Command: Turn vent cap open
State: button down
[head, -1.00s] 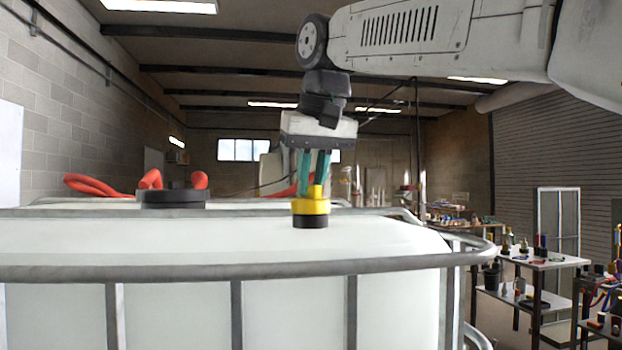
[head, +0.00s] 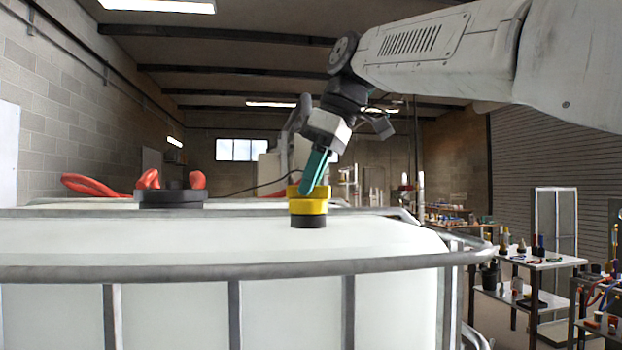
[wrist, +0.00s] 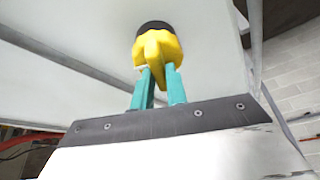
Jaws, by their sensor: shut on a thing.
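The yellow vent cap (head: 308,207) sits on a short black base on top of the white tank (head: 200,238). In the wrist view the cap (wrist: 158,50) shows a raised yellow grip rib, with the black base (wrist: 154,26) beyond it. My gripper (head: 308,190) comes down on the cap at a tilt from the upper right. Its two teal fingers (wrist: 160,80) are shut on the cap's rib, one on each side. In the head view one finger largely hides the other.
A grey metal rail (head: 200,270) runs around the tank's top. A black lid (head: 170,197) with a red-orange hose (head: 95,187) behind it is to the left. Tables with small parts (head: 540,262) stand at the right.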

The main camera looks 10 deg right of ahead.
jog(key=n+g, duration=0.2)
jog(key=n, duration=0.3)
jog(key=shift+w, duration=0.15)
dwell(0.4)
jog(key=c, duration=1.4)
grip_release()
jog(key=shift+d, duration=0.1)
jog(key=shift+d+r, duration=0.1)
jog(key=shift+r, duration=0.25)
jog(key=v, duration=0.2)
jog(key=shift+w+d+r, duration=0.1)
jog(key=shift+d+r, duration=0.1)
jog(key=d, duration=1.2)
